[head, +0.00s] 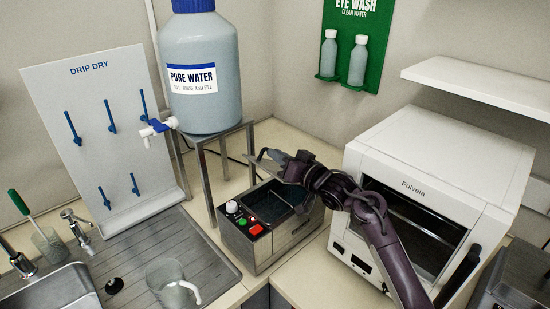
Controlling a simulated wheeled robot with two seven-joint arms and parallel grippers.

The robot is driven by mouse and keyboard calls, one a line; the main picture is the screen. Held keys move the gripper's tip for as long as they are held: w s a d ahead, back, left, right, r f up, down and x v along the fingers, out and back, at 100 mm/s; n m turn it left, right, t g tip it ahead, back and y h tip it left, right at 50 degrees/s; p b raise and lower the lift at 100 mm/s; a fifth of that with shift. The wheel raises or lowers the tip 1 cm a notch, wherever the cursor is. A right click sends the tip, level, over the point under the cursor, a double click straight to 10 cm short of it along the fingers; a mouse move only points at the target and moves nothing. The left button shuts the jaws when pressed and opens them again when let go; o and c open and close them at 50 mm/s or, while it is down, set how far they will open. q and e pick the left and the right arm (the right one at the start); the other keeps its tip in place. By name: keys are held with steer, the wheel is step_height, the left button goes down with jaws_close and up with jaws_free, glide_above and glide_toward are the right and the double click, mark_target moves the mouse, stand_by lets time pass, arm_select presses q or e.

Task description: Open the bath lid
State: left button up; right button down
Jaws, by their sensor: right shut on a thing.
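The bath (288,245) is a steel box on the bench with a white knob and green and red buttons on its front left. Its dark basin shows from above, partly hidden by my right arm. The lid (256,161) appears as a thin grey edge raised at the back of the bath; most of it is hidden behind my gripper and arm. My right gripper (275,157) is at this raised edge and shut on the lid, though its fingertips are small and hard to make out. My left gripper is not in view.
A white oven (425,170) stands close to the right of the bath. A pure water tank (205,85) on a metal stand (201,160) is behind left.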

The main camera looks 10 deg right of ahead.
steer(key=shift+w+d+r, duration=0.1)
steer(key=shift+d+r, duration=0.05)
steer(key=c, duration=1.5)
jaws_free()
steer(key=shift+d, duration=0.1)
